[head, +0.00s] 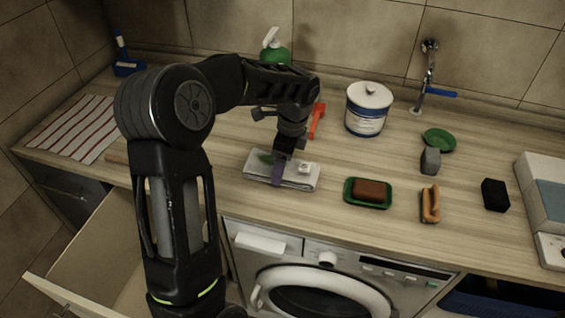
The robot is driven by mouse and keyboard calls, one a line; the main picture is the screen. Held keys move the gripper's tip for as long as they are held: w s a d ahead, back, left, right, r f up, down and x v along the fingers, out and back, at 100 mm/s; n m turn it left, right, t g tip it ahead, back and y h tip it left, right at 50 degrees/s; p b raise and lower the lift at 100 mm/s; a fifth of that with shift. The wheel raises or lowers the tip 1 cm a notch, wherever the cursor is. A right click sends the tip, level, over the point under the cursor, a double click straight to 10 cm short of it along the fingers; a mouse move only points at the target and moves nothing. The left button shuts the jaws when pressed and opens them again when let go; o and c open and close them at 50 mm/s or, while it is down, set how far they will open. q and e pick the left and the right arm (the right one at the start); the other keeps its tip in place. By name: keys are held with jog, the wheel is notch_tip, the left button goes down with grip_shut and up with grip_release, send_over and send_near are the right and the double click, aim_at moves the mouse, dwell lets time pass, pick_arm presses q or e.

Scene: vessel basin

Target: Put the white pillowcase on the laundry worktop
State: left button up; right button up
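A folded white cloth, which looks like the white pillowcase (304,182), lies flat on the wooden laundry worktop (240,210), near its front edge and above the washing machine. My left gripper (279,172) points down over the cloth, its fingers at or touching the fabric. The fingers overlap in this view, so I cannot tell whether they are open or shut on it. A small green patch and a small white piece show beside the fingers. My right gripper is not in view.
A striped cloth (75,128) lies at left. An open drawer (95,255) juts out below, left of the washing machine (330,280).

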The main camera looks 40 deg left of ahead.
aim_at(289, 165)
pick_arm(q)
jog(key=o, duration=1.6)
jog(key=shift+f, duration=0.1)
jog(key=shift+o, duration=0.2)
notch_tip(289, 165, up, 12)
jog(key=d, duration=0.1)
jog(key=shift+w+d+p, duration=0.3)
jog(key=shift+d+p, duration=0.05)
